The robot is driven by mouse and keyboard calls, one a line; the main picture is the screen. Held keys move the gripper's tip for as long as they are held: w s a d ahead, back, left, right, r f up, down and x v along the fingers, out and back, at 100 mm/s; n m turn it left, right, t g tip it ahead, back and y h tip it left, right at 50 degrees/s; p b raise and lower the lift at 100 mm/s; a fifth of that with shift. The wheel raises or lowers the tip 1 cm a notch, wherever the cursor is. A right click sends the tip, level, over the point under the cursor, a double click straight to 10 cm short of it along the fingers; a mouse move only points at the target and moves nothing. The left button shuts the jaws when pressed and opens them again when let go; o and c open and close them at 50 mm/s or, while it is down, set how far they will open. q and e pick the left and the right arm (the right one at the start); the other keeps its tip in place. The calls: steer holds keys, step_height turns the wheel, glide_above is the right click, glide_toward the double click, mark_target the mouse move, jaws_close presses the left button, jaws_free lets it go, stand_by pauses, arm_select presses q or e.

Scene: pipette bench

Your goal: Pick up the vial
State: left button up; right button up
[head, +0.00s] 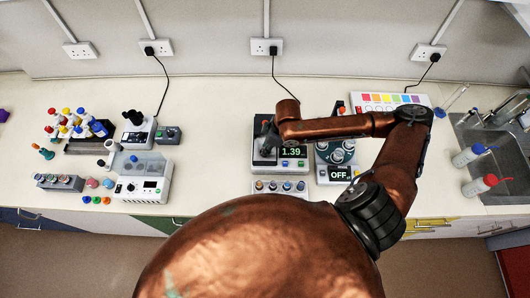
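My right arm reaches in from the right, and its gripper (266,140) points down over the left part of a device with a lit display reading 1.39 (293,152). The gripper is small and dark here. I cannot see whether its fingers are open or shut, or whether anything is between them. I cannot single out the vial for sure. Small capped containers stand in a rack (279,186) just in front of the display device, apart from the gripper. My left gripper is not in view.
A device reading OFF (339,174) stands right of the display device, partly behind my arm. Bottle racks and a white instrument (143,188) fill the left. Wash bottles (478,185) stand by the sink (498,140) at right. The counter (210,130) is clear left of the display device.

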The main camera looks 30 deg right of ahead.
jaws_close()
